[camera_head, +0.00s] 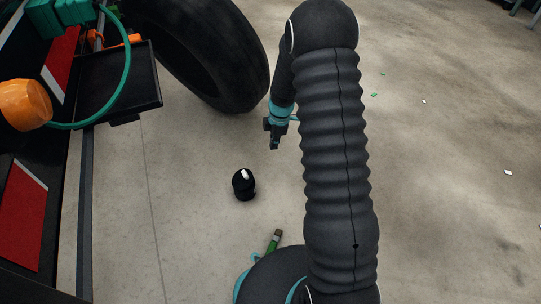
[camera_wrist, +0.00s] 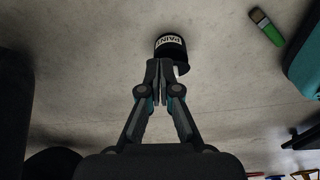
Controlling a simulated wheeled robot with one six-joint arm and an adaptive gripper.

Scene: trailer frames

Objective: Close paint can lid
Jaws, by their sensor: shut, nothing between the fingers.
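A small black paint can (camera_head: 243,190) with a white patch stands on the concrete floor, left of my arm in the head view. In the wrist view the paint can (camera_wrist: 181,62) shows a white label reading PAINT, and a dark piece juts out at its lower right. I cannot tell how the lid sits. My gripper (camera_head: 275,147) hangs above and to the right of the can in the head view. In the wrist view my gripper (camera_wrist: 159,63) is shut and empty, its fingertips pointing toward the can and overlapping its near edge. Contact cannot be told.
A green paintbrush (camera_head: 274,241) lies on the floor near my base. A large black tyre (camera_head: 215,55) stands behind the can. A trailer frame with a black tray (camera_head: 120,85) and an orange lamp (camera_head: 24,104) fills the left. The floor at right is mostly clear.

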